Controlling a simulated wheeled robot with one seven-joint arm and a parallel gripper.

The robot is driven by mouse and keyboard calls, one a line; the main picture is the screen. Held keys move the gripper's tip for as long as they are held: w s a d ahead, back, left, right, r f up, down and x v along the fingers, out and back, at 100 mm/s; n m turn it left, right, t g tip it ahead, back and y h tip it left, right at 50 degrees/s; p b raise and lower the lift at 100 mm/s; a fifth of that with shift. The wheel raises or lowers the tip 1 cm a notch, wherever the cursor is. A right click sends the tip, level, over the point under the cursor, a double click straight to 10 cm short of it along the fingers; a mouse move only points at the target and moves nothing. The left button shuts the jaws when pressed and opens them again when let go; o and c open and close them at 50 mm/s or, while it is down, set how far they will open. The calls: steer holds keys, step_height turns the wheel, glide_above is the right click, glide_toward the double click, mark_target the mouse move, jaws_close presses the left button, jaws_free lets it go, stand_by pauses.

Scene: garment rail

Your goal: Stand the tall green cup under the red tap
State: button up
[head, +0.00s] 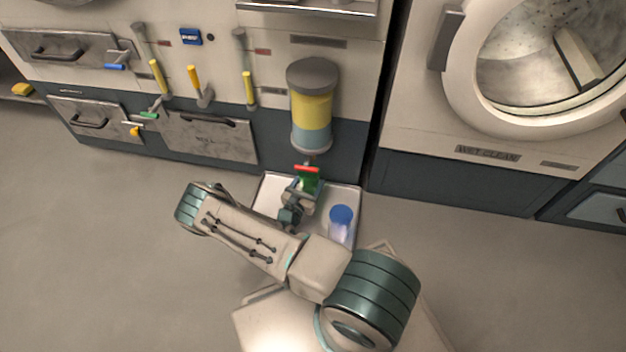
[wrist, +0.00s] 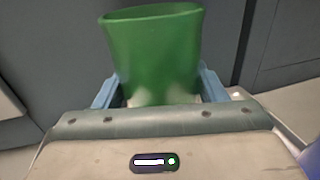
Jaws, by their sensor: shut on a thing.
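The tall green cup (head: 309,183) is at the front of the machine, over the white tray (head: 268,194). In the wrist view the green cup (wrist: 152,52) stands mouth up between the blue fingers of my gripper (wrist: 158,92), which is shut on its lower part. In the head view my gripper (head: 303,191) reaches the cup from the front. The red tap (head: 306,168) shows right at the cup's top, below the dispenser (head: 312,108). I cannot tell whether the cup's base touches the tray.
A blue-topped clear cup (head: 340,222) stands on the tray's right side, close to my arm. Yellow-handled levers (head: 194,78) and small blue, green and yellow taps are on the panel to the left. A washer (head: 490,120) is at the right. Floor at the left is clear.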

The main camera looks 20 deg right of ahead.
steer(key=shift+w+d, duration=0.15)
steer(key=shift+d, duration=0.1)
steer(key=shift+w+d+f+b, duration=0.65)
steer(key=shift+w+d+b, duration=0.05)
steer(key=shift+d, duration=0.1)
steer(key=shift+a+f+b, duration=0.1)
steer(key=shift+f+b, duration=0.95)
steer(key=shift+f, duration=0.05)
steer(key=shift+f, duration=0.15)
steer(key=o, duration=1)
steer(key=shift+r, duration=0.2)
steer(key=p+v, duration=0.4)
steer(key=v, duration=0.8)
steer(key=shift+s, duration=0.1)
